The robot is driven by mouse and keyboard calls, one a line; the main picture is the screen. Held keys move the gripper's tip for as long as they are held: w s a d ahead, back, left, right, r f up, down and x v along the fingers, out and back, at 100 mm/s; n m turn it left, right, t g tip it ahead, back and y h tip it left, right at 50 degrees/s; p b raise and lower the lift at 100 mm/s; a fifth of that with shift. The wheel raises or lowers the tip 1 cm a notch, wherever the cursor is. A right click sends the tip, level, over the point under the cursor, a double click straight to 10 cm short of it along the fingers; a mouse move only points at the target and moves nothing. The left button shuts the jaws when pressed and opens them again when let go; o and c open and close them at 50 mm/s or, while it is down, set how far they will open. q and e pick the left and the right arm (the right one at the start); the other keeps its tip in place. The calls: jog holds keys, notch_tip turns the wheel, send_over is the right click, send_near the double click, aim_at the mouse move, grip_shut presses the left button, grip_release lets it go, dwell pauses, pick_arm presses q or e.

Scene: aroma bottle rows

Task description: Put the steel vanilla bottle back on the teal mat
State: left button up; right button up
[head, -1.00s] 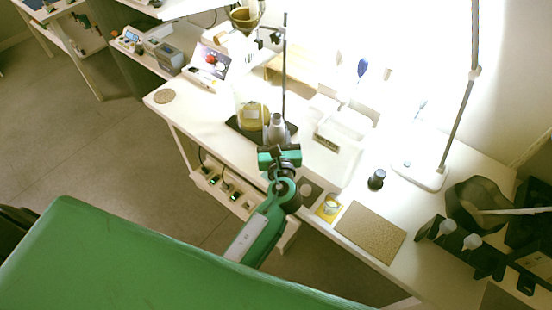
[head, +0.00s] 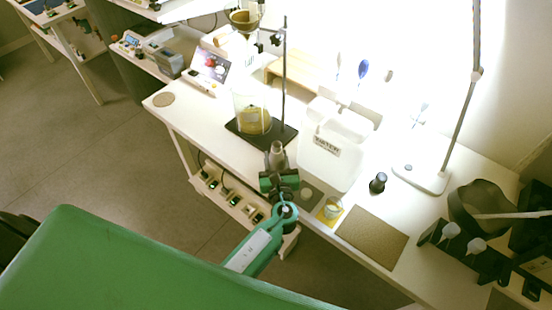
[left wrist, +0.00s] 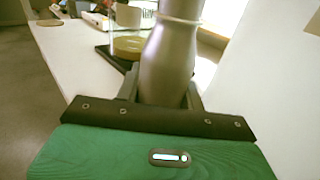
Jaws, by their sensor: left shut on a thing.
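The steel bottle (head: 277,152) is upright in my left gripper (head: 279,168), near the table's front edge. In the left wrist view the grey metal bottle (left wrist: 170,62) stands between the fingers of the left gripper (left wrist: 160,92), which are shut on its lower part. Its base is hidden by the gripper, so I cannot tell whether it touches the table. No mat shows a clear teal colour. A dark greyish mat (head: 316,203) lies just right of the gripper, partly hidden by it. My right gripper is not in view.
A black stand base (head: 287,137) with a glass beaker (head: 252,118) is behind the bottle. A white labelled bin (head: 330,160) stands to the right. A yellow mat with a small cup (head: 331,210), a brown mat (head: 371,238) and a dark jar (head: 378,183) lie farther right.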

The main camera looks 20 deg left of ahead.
pick_arm(q)
jog(key=o, duration=0.7)
jog(key=shift+f, duration=0.15)
jog(key=shift+c, duration=0.2)
jog(key=o, duration=0.4)
jog(key=shift+c, duration=0.2)
jog(key=shift+o, duration=0.4)
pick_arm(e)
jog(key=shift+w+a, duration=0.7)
pick_arm(q)
jog(key=shift+s, duration=0.2)
jog(key=b+v, duration=0.1)
jog(key=v, duration=0.5)
jog(key=shift+s+d, duration=0.2)
jog(key=shift+s, duration=0.1)
jog(key=v, duration=0.5)
jog(key=shift+b, duration=0.3)
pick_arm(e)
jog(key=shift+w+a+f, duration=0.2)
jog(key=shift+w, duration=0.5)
